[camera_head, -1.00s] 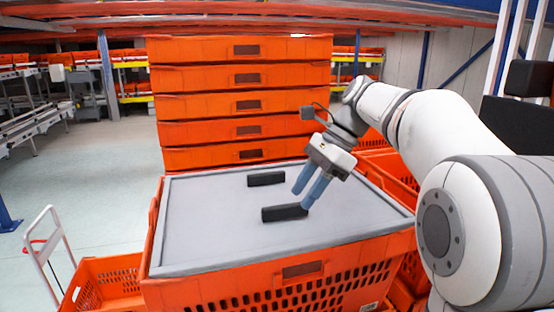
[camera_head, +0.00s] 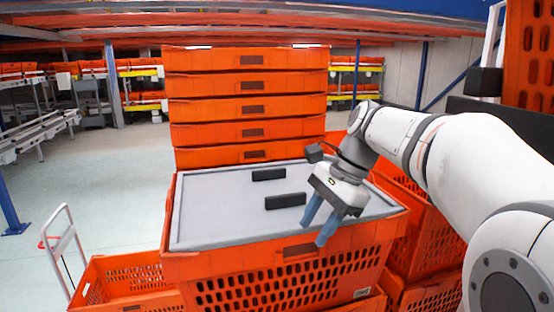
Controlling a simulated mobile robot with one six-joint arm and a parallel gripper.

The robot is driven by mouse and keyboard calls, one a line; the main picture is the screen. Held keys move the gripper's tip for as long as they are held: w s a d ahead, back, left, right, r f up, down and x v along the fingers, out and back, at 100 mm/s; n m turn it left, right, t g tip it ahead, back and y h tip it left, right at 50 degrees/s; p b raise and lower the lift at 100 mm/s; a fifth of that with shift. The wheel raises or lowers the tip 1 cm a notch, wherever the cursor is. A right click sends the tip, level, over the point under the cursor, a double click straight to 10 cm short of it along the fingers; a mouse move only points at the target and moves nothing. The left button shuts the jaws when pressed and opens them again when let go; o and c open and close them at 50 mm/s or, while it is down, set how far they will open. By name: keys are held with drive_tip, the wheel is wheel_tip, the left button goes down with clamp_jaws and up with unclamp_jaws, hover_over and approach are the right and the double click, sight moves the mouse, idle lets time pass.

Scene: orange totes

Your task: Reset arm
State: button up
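My gripper (camera_head: 318,231) has two blue fingers that point down over the near right edge of a grey-topped orange tote. The fingers are apart with nothing between them. My white arm reaches in from the right. Two dark bars lie flat on the grey top (camera_head: 220,211): a far bar (camera_head: 269,174) and a nearer bar (camera_head: 285,201). The nearer bar lies to the left of the gripper, and neither bar is in its fingers.
A tall stack of orange totes (camera_head: 248,108) stands behind the grey top. More orange totes (camera_head: 425,225) stand on the right, under my arm. A hand cart (camera_head: 63,248) and a low tote (camera_head: 125,275) are at left.

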drive_tip(key=s+d+f+n+t+h, duration=0.2)
drive_tip(key=s+d+f+n, duration=0.1)
drive_tip(key=s+f+n, duration=0.3)
drive_tip(key=s+d+f+n+t+h, duration=0.2)
drive_tip(key=s+d+f+n+h, duration=0.1)
drive_tip(key=s+f+n, duration=0.3)
drive_tip(key=s+d+f, duration=0.1)
drive_tip(key=s+f, duration=0.1)
drive_tip(key=s, duration=0.1)
drive_tip(key=shift+s+d+f, duration=0.15)
drive_tip(key=shift+s+f, duration=0.1)
drive_tip(key=shift+f, duration=0.05)
